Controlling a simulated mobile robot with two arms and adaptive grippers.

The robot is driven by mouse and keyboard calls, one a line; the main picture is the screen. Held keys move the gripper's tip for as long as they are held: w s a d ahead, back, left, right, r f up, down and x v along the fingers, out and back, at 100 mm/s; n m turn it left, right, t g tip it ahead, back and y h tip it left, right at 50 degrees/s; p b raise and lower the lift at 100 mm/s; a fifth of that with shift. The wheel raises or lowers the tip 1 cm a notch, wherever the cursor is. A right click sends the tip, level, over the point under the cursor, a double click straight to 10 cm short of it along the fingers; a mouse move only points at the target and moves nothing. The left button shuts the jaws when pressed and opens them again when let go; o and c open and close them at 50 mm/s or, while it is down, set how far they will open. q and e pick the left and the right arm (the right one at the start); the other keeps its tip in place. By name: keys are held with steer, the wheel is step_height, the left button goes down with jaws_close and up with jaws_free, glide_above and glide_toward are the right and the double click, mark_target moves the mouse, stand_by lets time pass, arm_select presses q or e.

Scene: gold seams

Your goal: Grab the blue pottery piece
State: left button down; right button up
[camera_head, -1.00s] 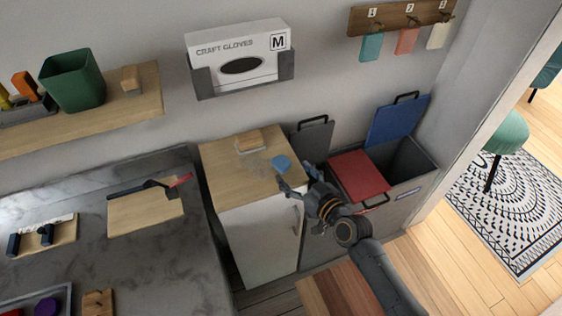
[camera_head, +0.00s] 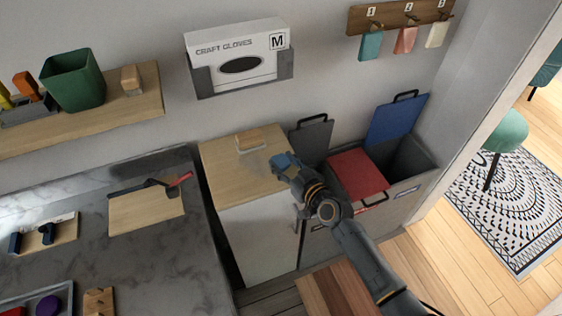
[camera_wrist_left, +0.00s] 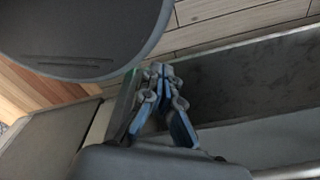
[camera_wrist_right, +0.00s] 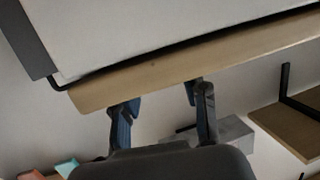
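The blue pottery piece (camera_head: 281,159) is on the wooden top of the white cabinet (camera_head: 240,184), near its right edge. In the head view it is mostly covered by my right gripper (camera_head: 284,166), whose fingers are at it. In the right wrist view my right gripper (camera_wrist_right: 160,98) has its fingers apart, and no piece shows clearly between them. I cannot tell whether the fingers touch the piece. My left gripper (camera_wrist_left: 160,72) shows only in the left wrist view, with its fingertips together and nothing seen between them.
A tan block (camera_head: 262,137) lies at the back of the cabinet top. Bins with a raised grey lid (camera_head: 311,139), a red lid (camera_head: 357,174) and a raised blue lid (camera_head: 396,120) stand to the right. A grey counter (camera_head: 150,260) is at left.

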steer(key=c, duration=0.3)
steer(key=shift+c, duration=0.2)
steer(key=shift+r, duration=0.1)
